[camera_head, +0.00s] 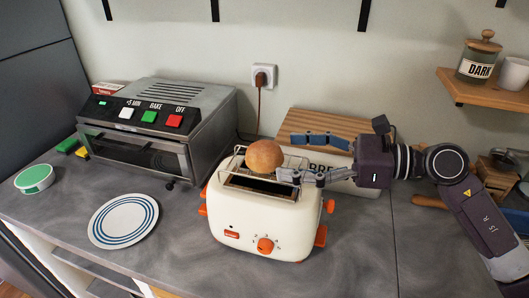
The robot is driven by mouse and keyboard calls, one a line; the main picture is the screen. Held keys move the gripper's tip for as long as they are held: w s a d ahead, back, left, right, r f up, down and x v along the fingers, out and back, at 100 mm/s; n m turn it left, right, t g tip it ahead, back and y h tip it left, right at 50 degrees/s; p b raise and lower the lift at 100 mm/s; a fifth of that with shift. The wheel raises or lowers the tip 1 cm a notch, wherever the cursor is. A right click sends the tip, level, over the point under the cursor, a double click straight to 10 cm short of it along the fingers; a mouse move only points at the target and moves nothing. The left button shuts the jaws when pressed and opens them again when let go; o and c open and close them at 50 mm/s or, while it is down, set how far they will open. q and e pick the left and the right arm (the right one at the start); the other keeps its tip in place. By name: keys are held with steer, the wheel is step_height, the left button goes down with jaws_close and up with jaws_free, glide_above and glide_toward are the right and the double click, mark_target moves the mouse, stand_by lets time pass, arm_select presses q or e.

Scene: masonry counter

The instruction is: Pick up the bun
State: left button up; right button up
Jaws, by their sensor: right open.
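A round golden-brown bun (264,157) rests on the wire rack on top of the cream toaster (240,217) with orange knobs and feet. My right gripper (290,157) reaches in from the right, just right of the bun. Its two fingers are spread, one higher and behind, one lower and in front. It is open, with nothing seen between its fingers. Whether a finger touches the bun is hard to tell. My left gripper is not in view.
A metal toaster oven (160,130) stands at the back left. A blue-striped plate (124,220) and a small green-topped bowl (35,179) lie on the counter. A bread box with a wooden lid (318,122) sits behind my right gripper. The counter's front right is clear.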

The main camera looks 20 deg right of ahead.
mark_target(281, 155)
steer(key=shift+w+a, duration=0.25)
steer(key=shift+a, duration=0.2)
steer(key=p+x, duration=0.3)
steer(key=x, duration=0.1)
steer(key=shift+w+a+f, duration=0.15)
steer(key=shift+a+f, duration=0.05)
steer(key=shift+f, duration=0.05)
steer(key=shift+w+a+f, duration=0.25)
steer(key=shift+a, duration=0.05)
steer(key=c, duration=1.1)
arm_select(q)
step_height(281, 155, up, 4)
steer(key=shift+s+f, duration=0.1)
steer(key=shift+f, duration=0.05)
arm_select(e)
steer(key=shift+r, duration=0.1)
